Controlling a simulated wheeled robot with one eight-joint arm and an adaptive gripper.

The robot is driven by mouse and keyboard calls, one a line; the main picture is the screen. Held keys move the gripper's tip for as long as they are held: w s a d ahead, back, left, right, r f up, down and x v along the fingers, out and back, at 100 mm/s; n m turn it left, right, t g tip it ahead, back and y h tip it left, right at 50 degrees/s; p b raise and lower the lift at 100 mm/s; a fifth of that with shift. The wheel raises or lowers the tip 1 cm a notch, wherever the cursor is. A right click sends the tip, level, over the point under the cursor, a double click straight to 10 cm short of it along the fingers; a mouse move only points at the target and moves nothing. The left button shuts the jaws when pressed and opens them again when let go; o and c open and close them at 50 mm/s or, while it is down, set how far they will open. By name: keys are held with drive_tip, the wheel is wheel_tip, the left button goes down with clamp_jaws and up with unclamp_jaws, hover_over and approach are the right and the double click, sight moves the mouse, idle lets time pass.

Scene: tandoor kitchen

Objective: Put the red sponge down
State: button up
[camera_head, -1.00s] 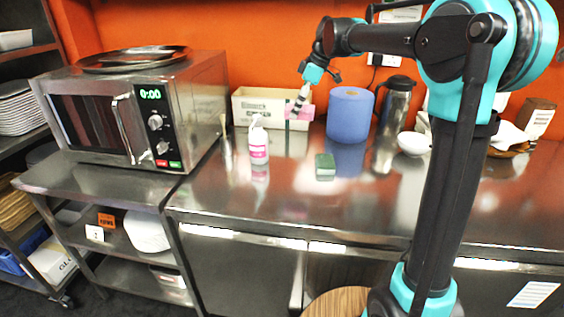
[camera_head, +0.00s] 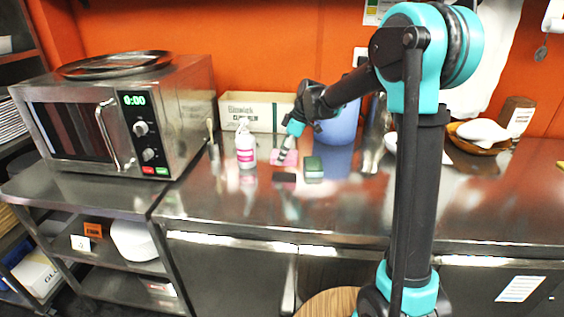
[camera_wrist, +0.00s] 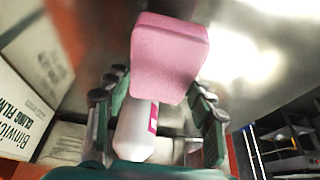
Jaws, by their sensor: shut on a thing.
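The red sponge looks pink; it is the block (camera_head: 285,158) at the tip of my arm, just left of a green sponge (camera_head: 314,166). My gripper (camera_head: 286,151) is shut on it from above. A dark patch on the counter beneath it suggests a small gap, but contact is hard to judge. In the wrist view the pink sponge (camera_wrist: 168,55) fills the space at the fingertips of my gripper (camera_wrist: 160,85) and hides what lies behind it.
A white bottle with a pink label (camera_head: 245,148) stands close to the left. A cling film box (camera_head: 257,111) and a blue roll (camera_head: 340,124) stand behind. A microwave (camera_head: 120,120) is at far left. The steel counter (camera_head: 250,205) is clear in front.

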drive_tip(key=shift+f, duration=1.65)
drive_tip(key=shift+f, duration=0.1)
drive_tip(key=o, duration=1.6)
drive_tip(key=shift+c, duration=0.2)
drive_tip(key=v, duration=1.2)
